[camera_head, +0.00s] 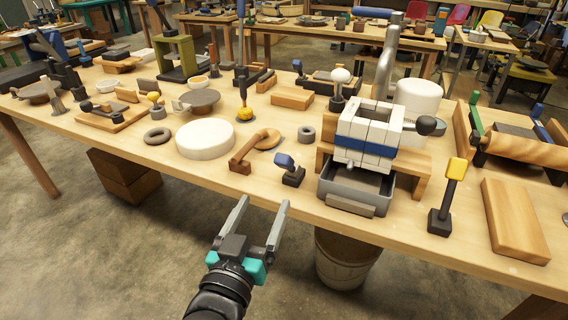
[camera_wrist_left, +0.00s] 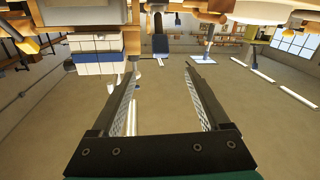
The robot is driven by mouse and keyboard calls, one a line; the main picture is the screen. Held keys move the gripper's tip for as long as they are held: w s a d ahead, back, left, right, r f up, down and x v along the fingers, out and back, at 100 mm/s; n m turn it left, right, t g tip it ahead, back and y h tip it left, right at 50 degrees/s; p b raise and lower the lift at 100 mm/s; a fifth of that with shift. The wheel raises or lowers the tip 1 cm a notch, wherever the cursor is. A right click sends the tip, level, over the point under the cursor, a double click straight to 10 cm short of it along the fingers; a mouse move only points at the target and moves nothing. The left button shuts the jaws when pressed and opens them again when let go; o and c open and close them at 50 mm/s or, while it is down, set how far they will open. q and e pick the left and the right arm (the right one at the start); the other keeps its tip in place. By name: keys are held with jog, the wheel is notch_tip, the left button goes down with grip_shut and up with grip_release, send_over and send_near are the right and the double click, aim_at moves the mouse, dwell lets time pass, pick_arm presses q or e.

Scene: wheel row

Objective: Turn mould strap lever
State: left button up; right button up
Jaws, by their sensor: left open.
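The mould (camera_head: 367,135) is a block of white pieces with a blue strap (camera_head: 363,146) around it, on a wooden stand at the table's front right. A dark round knob (camera_head: 426,125) sticks out at its right side, and a small grey end shows low on its front. I cannot tell for certain which is the strap lever. The mould also shows at the upper left of the left wrist view (camera_wrist_left: 96,55). My left gripper (camera_head: 264,203) is open and empty, in front of the table edge, left of the mould and apart from it. My right gripper is out of view.
A grey tray (camera_head: 347,210) sits below the mould. A small blue-topped black lever (camera_head: 291,172) stands left of it, a yellow-handled one (camera_head: 448,195) right. A wooden handle piece (camera_head: 246,152) and white disc (camera_head: 205,139) lie further left. A bucket (camera_head: 345,262) stands under the table.

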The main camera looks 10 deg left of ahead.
aim_at(281, 167)
pick_arm(q)
jog(key=w+b, duration=0.1)
jog(key=w, duration=0.3)
jog(key=w+d+b, duration=0.1)
jog(key=w, duration=0.3)
jog(key=w+d+b, duration=0.1)
jog(key=w, duration=0.4)
jog(key=shift+w+d+b, duration=0.15)
jog(key=shift+w+b, duration=0.2)
jog(key=shift+w, duration=0.35)
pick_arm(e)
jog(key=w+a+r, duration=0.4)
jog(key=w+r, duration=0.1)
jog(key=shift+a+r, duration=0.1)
pick_arm(q)
jog(key=shift+c, duration=0.2)
grip_shut()
